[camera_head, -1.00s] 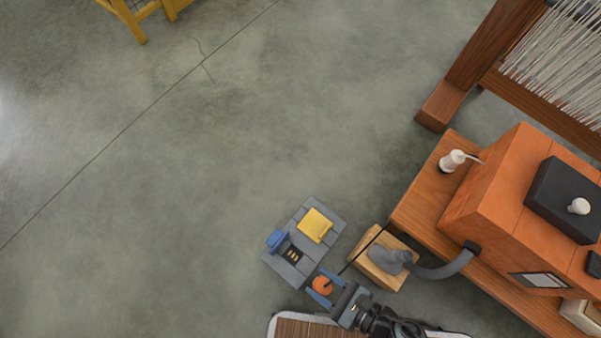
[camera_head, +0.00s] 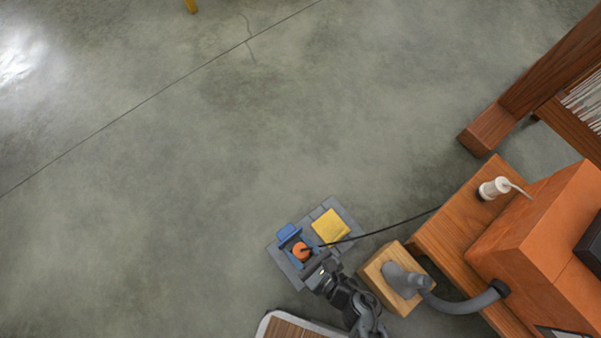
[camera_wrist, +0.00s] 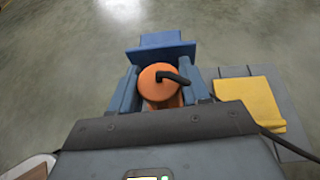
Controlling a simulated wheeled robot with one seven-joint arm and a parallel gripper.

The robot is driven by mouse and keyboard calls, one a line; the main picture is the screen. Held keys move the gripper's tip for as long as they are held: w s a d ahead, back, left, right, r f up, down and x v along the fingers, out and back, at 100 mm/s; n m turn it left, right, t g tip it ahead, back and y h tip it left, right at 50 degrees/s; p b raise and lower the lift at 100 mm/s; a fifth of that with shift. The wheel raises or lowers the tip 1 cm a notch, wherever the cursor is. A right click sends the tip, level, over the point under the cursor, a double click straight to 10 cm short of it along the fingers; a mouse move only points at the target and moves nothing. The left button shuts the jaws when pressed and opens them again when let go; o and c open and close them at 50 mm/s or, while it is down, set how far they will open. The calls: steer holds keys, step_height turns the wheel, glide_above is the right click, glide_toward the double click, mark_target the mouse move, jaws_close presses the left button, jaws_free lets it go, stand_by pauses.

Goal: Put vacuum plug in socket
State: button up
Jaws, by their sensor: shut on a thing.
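The vacuum plug is an orange round body with a black cable; it shows in the head view (camera_head: 301,251) and in the wrist view (camera_wrist: 160,88). My gripper (camera_head: 300,254) is shut on it, with a blue finger on each side. The plug is over the blue-lidded part of a grey floor socket box (camera_head: 280,258). The socket's blue lid (camera_head: 288,233) stands open just behind the plug, also in the wrist view (camera_wrist: 160,49). The socket contacts are hidden under the plug and fingers. I cannot tell whether the plug is seated or just above.
A yellow lid (camera_head: 331,228) lies on the same box, right of the plug. The black cable (camera_head: 395,224) runs right to a wooden bench (camera_head: 455,225) with an orange machine (camera_head: 530,235). A wooden block (camera_head: 385,268) holds a grey hose end (camera_head: 405,281). Floor left is clear.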

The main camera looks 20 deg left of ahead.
steer(key=shift+f+b, duration=0.3)
steer(key=shift+f, duration=0.75)
steer(key=shift+f, duration=0.15)
steer(key=o, duration=1.1)
steer(key=shift+d+r, duration=0.1)
steer(key=shift+r, duration=0.2)
steer(key=p+v, duration=0.4)
steer(key=v, duration=0.7)
steer(key=shift+s+d, duration=0.2)
steer(key=shift+d, duration=0.15)
